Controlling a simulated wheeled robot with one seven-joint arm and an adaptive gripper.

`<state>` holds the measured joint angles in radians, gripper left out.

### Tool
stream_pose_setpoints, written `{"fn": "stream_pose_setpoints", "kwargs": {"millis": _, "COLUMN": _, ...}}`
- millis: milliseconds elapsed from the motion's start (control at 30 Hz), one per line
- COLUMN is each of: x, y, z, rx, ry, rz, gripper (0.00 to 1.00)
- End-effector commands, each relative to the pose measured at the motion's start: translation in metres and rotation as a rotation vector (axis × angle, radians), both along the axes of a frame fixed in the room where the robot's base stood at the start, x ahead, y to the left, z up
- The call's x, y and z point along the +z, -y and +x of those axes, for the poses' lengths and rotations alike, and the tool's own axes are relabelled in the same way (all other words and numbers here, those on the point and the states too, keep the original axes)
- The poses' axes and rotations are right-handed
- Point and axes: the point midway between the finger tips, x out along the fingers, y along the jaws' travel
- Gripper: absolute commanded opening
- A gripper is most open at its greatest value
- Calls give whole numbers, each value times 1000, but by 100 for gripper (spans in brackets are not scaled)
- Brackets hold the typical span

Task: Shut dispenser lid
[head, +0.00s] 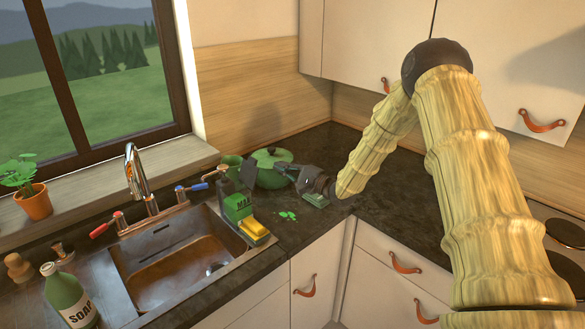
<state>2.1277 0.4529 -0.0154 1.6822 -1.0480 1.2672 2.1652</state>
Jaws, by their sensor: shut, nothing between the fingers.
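A green box with partly readable lettering (238,207) stands in front and hides the container's lower part.
A yellow sponge (254,231) and loose green pieces (288,215) lie near the sink (180,270). A tap (136,175) and soap bottle (68,297) are at left. The counter (395,212) at right has free room.

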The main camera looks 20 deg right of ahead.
Motion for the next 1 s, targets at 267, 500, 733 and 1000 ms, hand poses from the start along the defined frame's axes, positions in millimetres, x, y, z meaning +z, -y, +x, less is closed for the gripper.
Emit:
{"fn": "stream_pose_setpoints", "kwargs": {"millis": 267, "x": 5, "y": -18, "z": 31, "rx": -2, "ry": 0, "rz": -2, "gripper": 0}}
{"fn": "stream_pose_setpoints", "kwargs": {"millis": 500, "x": 14, "y": -38, "z": 26, "rx": -3, "ry": -2, "rz": 0, "gripper": 0}}
{"fn": "stream_pose_setpoints", "kwargs": {"millis": 733, "x": 18, "y": -52, "z": 21, "rx": -2, "ry": -2, "rz": 0, "gripper": 0}}
{"fn": "stream_pose_setpoints", "kwargs": {"millis": 1000, "x": 18, "y": -54, "z": 20, "rx": -4, "ry": -1, "rz": 0, "gripper": 0}}
